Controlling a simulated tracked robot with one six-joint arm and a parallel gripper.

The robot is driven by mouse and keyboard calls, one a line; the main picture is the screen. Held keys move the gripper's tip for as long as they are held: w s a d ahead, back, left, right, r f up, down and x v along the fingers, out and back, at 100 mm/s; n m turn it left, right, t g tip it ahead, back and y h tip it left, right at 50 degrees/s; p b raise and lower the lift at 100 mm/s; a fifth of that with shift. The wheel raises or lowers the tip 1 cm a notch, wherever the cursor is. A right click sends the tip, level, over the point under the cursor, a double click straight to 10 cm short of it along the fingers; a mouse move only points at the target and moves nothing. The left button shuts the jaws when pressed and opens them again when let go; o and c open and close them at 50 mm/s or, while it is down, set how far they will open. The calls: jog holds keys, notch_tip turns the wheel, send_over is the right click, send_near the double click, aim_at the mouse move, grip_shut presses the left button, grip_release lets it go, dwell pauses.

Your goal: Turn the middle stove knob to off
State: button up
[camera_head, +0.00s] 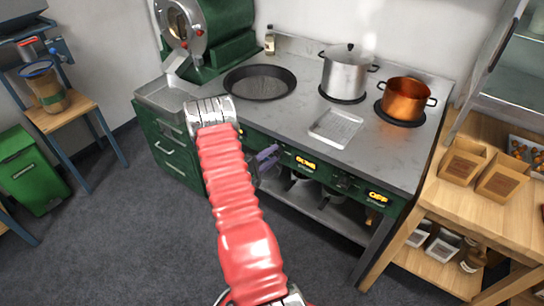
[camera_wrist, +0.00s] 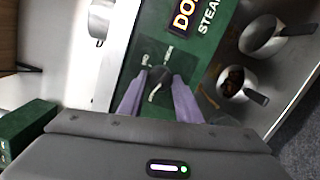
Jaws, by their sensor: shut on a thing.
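The stove (camera_head: 300,110) has a dark green front panel with knobs and lit displays. My gripper (camera_head: 268,158) is at this panel, just left of a display (camera_head: 305,163) that seems to read DONE. In the wrist view my gripper's purple fingers (camera_wrist: 157,90) are shut on a dark knob (camera_wrist: 156,82) with a pale pointer mark, one finger on each side. The knob is partly hidden between the fingers. The same display (camera_wrist: 186,14) shows there as "DO", cut off by the frame edge. Another knob (camera_head: 341,183) sits further right, by a display reading OFF (camera_head: 378,197).
A black pan (camera_head: 260,83), a steel pot (camera_head: 344,75) and a copper pot (camera_head: 404,100) stand on the stove, with a metal tray (camera_head: 336,128) between them. Pans sit on the shelf below.

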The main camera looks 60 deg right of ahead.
jog(key=n, duration=0.4)
jog(key=shift+w+f, duration=0.2)
dwell(0.4)
jog(key=o, duration=1)
jog(key=shift+s, duration=0.1)
jog(key=shift+o, duration=0.2)
jog(key=shift+a, duration=0.15)
jog(key=v, duration=1.3)
jog(key=shift+a+f, duration=0.25)
